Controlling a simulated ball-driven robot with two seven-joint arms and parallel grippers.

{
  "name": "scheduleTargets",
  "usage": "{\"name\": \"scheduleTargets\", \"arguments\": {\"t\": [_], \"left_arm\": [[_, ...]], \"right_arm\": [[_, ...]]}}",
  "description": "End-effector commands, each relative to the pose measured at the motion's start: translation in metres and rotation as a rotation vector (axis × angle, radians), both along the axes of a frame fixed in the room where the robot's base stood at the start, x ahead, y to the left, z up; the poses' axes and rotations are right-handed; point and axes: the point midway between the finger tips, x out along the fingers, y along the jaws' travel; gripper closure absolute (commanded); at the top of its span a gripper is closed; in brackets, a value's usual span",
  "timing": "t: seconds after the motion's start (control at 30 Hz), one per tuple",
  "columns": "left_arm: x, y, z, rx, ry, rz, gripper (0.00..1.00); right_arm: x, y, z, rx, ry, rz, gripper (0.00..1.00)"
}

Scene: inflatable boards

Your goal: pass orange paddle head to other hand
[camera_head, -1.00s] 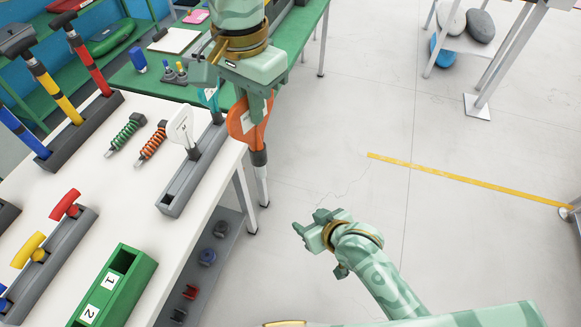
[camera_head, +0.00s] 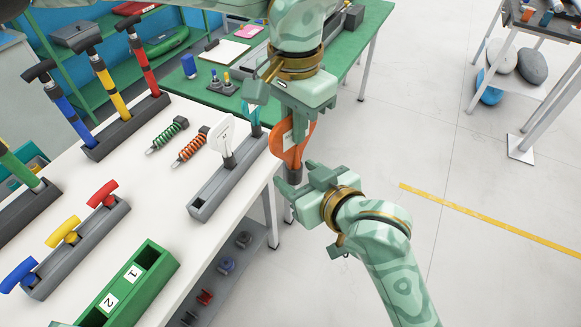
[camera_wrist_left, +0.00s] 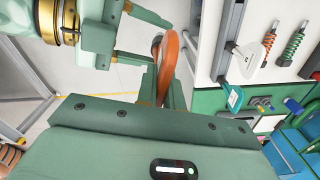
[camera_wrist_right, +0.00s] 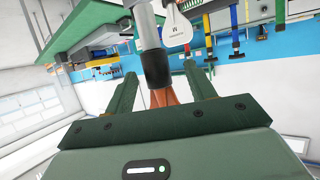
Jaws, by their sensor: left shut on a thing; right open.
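The orange paddle head (camera_head: 289,154) hangs from my left gripper (camera_head: 299,118), which is shut on its upper part, beside the white table. Its dark collar and grey shaft point down in the head view. The orange head also shows between the left fingers in the left wrist view (camera_wrist_left: 168,62). My right gripper (camera_head: 308,188) is open just below and right of the paddle head. In the right wrist view the dark collar (camera_wrist_right: 156,68) and some orange (camera_wrist_right: 163,97) show between the spread right fingers (camera_wrist_right: 160,85). I cannot tell whether they touch.
A grey rack (camera_head: 205,200) on the white table (camera_head: 170,225) holds a white paddle head (camera_head: 220,138) and a teal one (camera_head: 254,122). A green box (camera_head: 130,290) stands nearer. A green table (camera_head: 345,45) lies behind.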

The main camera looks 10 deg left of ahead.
Motion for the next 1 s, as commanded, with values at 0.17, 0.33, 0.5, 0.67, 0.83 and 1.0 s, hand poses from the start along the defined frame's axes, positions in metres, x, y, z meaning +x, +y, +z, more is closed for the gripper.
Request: {"name": "scheduleTargets", "arguments": {"t": [0.17, 0.33, 0.5, 0.67, 0.83, 1.0], "left_arm": [[0.0, 0.0, 0.0, 0.0, 0.0, 0.0, 1.0], [0.0, 0.0, 0.0, 0.0, 0.0, 0.0, 1.0], [0.0, 0.0, 0.0, 0.0, 0.0, 0.0, 1.0], [0.0, 0.0, 0.0, 0.0, 0.0, 0.0, 1.0], [0.0, 0.0, 0.0, -0.001, -0.001, -0.001, 1.0], [0.0, 0.0, 0.0, -0.001, -0.002, -0.001, 0.66]], "right_arm": [[0.022, 0.017, -0.011, -0.001, 0.001, -0.001, 0.45], [0.032, 0.025, -0.017, 0.0, 0.0, -0.001, 0.45], [0.034, 0.026, -0.018, 0.0, 0.0, -0.001, 0.45], [0.033, 0.026, -0.018, 0.0, 0.0, -0.001, 0.53], [0.033, 0.026, -0.018, 0.0, 0.0, 0.0, 0.95], [0.033, 0.027, -0.017, 0.002, 0.0, 0.001, 0.95]]}}
